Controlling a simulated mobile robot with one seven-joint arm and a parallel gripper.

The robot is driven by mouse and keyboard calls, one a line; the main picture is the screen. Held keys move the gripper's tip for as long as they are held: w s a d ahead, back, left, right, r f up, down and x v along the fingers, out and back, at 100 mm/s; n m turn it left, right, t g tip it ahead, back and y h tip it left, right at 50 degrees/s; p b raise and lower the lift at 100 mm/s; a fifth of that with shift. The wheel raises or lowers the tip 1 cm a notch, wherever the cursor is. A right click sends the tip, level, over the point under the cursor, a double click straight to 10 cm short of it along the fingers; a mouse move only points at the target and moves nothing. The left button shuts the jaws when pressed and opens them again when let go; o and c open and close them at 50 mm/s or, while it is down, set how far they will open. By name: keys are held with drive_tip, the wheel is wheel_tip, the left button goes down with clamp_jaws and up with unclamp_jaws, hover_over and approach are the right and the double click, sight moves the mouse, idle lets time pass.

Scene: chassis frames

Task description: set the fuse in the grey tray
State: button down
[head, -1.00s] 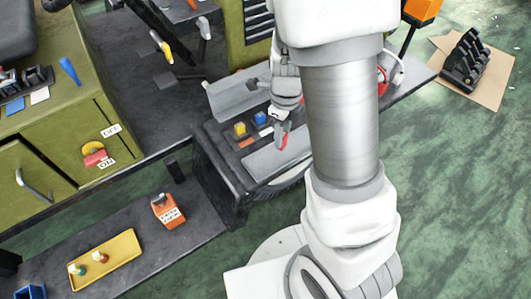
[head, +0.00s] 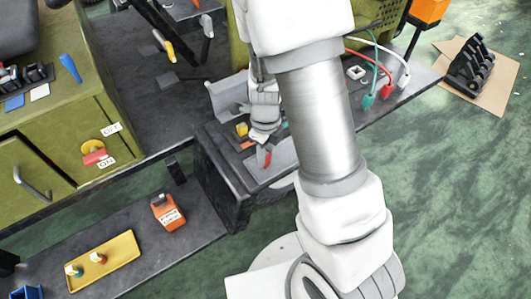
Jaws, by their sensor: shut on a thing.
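My gripper (head: 264,143) is over the dark bench unit, left of my arm column. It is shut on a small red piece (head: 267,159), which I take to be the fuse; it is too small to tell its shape. The red piece hangs over a light grey tray (head: 284,154) at the unit's front. I cannot tell whether it touches the tray. The gripper hides part of the tray and of the unit behind it.
A yellow block (head: 242,129) and an orange piece (head: 248,144) lie just left of my gripper. Red and green leads (head: 386,90) lie on the bench to the right.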

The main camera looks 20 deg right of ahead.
drive_tip(key=c, duration=0.6)
unclamp_jaws()
drive_tip(key=shift+f, duration=0.15)
drive_tip(key=s+r+n+t+y+p, duration=0.35)
drive_tip(key=r+n, duration=0.95)
drive_tip(key=r, duration=1.2)
drive_tip(key=shift+s+d+r+n+t+h, duration=0.2)
drive_tip(key=shift+s+r+n+t+h, duration=0.3)
drive_tip(key=shift+s+r+n, duration=1.45)
drive_tip(key=shift+s+d+r+n+t+h, duration=0.2)
drive_tip(key=shift+s+r+n+h, duration=0.45)
drive_tip(key=shift+s+n, duration=1.55)
drive_tip(key=shift+s+d+r+n+t+h, duration=0.2)
drive_tip(key=shift+s+r+n+t+h, duration=0.6)
drive_tip(key=shift+n, duration=2.45)
drive_tip(key=shift+r+g, duration=0.4)
drive_tip(key=shift+g, duration=0.05)
